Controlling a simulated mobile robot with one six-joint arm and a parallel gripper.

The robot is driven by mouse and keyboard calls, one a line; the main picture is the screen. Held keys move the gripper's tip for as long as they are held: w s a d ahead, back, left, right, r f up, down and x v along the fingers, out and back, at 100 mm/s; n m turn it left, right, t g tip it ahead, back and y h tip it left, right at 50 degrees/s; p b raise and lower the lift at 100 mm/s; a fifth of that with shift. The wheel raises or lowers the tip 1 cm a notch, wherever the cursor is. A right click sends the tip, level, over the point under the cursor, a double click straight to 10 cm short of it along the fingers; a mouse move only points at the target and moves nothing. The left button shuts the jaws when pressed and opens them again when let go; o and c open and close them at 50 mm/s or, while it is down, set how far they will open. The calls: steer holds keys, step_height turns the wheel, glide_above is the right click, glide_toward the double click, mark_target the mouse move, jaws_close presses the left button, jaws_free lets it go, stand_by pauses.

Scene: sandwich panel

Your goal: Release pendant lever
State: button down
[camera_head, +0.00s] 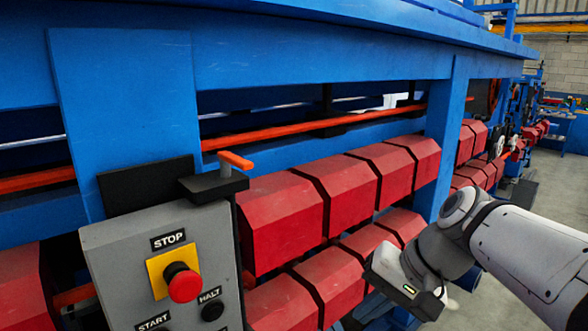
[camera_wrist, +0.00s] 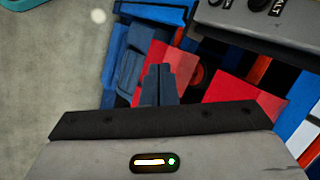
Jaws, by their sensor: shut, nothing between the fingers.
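The pendant is a grey control box (camera_head: 160,255) at the lower left of the head view, with STOP, START and HALT labels. Its lever (camera_head: 237,160) has an orange handle on a short post above a black block (camera_head: 213,186) at the box's top right corner. In the wrist view part of the control box (camera_wrist: 255,22) shows at the top right, and the lever is out of sight. My gripper (camera_wrist: 158,72) is shut and empty, apart from the box. In the head view it is low, right of the box, its fingers hard to make out.
A red STOP button (camera_head: 184,283) on a yellow plate sticks out of the box. A blue machine frame (camera_head: 330,55) with rows of red blocks (camera_head: 280,215) stands behind. Bare floor (camera_head: 530,190) lies to the right.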

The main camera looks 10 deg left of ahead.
steer(key=w+a+r+n+g+y+b, duration=0.1)
steer(key=w+r+y, duration=0.4)
steer(key=r, duration=0.5)
steer(key=w+a+r+n+g+y+b, duration=0.1)
steer(key=w+a+r+n+y, duration=0.1)
steer(key=w+r+y, duration=0.4)
step_height(320, 180, up, 5)
steer(key=shift+a+f+g+y+b, duration=0.15)
steer(key=shift+a+g+y+b, duration=0.15)
steer(key=shift+a+g+y, duration=0.15)
steer(key=p, duration=0.2)
glide_toward(242, 159)
steer(key=w+a, duration=0.3)
steer(key=w, duration=0.1)
steer(key=shift+s+a+f+p, duration=0.15)
steer(key=shift+s+a+p, duration=0.6)
steer(key=shift+s+a, duration=0.9)
